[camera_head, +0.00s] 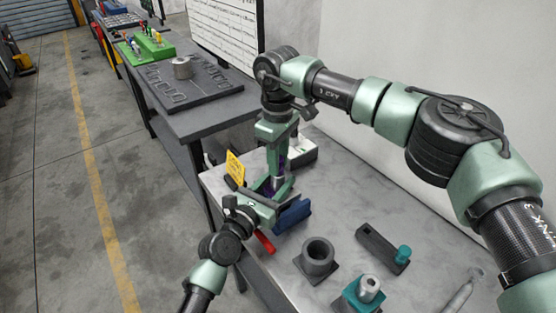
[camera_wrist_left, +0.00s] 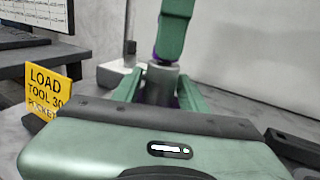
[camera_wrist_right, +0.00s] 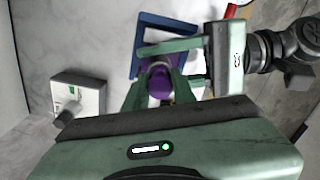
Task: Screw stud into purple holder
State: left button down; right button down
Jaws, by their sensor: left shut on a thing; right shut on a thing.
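The purple holder, a grey cylinder (camera_head: 277,182) with purple low on it, stands upright between my left gripper's green fingers. It also shows in the left wrist view (camera_wrist_left: 163,77). My left gripper (camera_head: 272,188) reaches in from the front and is shut on it. My right gripper (camera_head: 280,158) points down from above and is shut on the purple stud, whose purple body (camera_wrist_right: 160,82) shows between its fingers in the right wrist view. The stud is directly above the holder, in line with it. The fingers hide the joint, so I cannot tell how deep the thread is engaged.
A blue stand (camera_head: 293,214) is right beside the left gripper, with a red handle (camera_head: 265,241) near it. A grey socket (camera_head: 317,259), a teal holder (camera_head: 361,294) and a dark bar (camera_head: 377,243) with a teal knob (camera_head: 403,255) lie rightward. A yellow sign (camera_head: 235,167) stands at the left edge.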

jog(key=c, duration=1.2)
grip_release()
jog(key=shift+o, duration=0.2)
jog(key=shift+r, duration=0.15)
notch_tip(320, 180, up, 4)
jog(key=shift+r, duration=0.1)
jog(key=shift+o, duration=0.4)
